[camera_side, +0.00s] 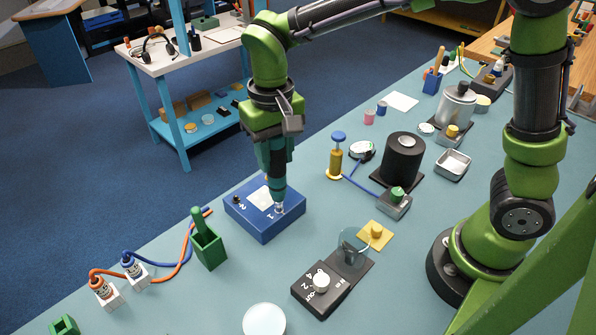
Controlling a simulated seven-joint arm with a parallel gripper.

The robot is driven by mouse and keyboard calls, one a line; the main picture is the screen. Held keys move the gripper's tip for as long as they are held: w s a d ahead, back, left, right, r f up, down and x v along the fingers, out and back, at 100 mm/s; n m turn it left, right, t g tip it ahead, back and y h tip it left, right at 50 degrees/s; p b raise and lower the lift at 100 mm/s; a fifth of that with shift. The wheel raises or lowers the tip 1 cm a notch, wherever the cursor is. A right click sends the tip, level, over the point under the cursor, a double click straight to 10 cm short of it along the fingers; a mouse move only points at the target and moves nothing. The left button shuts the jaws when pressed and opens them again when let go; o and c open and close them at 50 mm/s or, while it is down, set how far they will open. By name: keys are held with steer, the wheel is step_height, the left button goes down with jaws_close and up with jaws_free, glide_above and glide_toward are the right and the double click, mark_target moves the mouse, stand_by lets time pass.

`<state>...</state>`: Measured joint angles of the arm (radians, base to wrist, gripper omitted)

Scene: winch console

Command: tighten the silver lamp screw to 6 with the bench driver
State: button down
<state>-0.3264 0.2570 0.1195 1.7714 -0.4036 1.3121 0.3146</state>
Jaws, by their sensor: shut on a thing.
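My gripper (273,138) is shut on a teal bench driver (277,170), held upright above the blue box (262,229). The driver's tip is at a small silver fitting (279,208) on the box's top, near the mark 1. I cannot tell whether this fitting is the lamp screw, or whether the tip is seated in it. A dark knob (236,199) and a mark 2 are on the box's left side, with a pale panel (260,197) between. A black unit (333,285) with a silver-white knob (321,281) and number marks stands to the right.
A green holder (208,246) and orange and blue plugs (104,289) are left of the box. A yellow pump-like part (335,160), a black drum (403,158) and a metal tray (453,164) stand behind right. A white disc (264,320) is in front.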

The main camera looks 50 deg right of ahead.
stand_by(0.4)
steer(key=shift+r, duration=3.5)
